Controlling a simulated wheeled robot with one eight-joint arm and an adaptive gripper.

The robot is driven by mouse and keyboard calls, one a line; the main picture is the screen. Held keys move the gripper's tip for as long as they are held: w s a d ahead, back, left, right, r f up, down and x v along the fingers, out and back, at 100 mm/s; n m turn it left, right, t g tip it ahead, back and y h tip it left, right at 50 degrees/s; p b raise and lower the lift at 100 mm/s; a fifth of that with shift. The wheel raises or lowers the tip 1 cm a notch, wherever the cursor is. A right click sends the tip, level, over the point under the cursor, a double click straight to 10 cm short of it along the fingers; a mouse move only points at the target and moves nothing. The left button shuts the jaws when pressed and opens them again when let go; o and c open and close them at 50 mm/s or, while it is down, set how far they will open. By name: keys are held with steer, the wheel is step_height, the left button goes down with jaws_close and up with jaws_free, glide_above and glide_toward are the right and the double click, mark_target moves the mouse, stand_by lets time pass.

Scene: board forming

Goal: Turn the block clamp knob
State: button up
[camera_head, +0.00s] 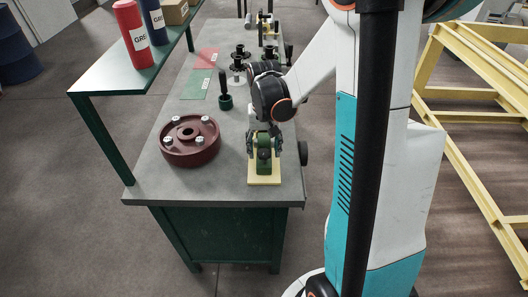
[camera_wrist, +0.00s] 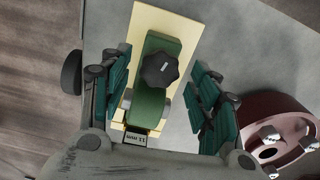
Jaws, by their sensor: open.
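The block clamp (camera_head: 264,158) is green and stands on a pale yellow base plate (camera_head: 264,181) at the near end of the workbench. In the wrist view the green clamp (camera_wrist: 148,107) shows from above, with a dark lobed knob (camera_wrist: 159,69) on its top. My gripper (camera_head: 276,146) is over the clamp in the head view. In the wrist view my gripper (camera_wrist: 160,85) is open, with one teal-padded finger on each side of the clamp and knob. I see gaps between the fingers and the knob. A label (camera_wrist: 136,138) sits at the clamp's near end.
A dark red flanged wheel with several bolts (camera_head: 190,141) lies on the grey bench (camera_head: 220,180), left of the clamp. A green-based post (camera_head: 225,95) and black stacked parts stand farther back. A shelf (camera_head: 110,72) with cans overhangs the left. Yellow frames (camera_head: 465,150) stand at right.

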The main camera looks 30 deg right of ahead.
steer(key=shift+f, duration=0.5)
steer(key=c, duration=1.1)
steer(key=shift+o, duration=0.2)
steer(key=shift+m, duration=0.7)
steer(key=o, duration=1.1)
steer(key=shift+c, duration=0.2)
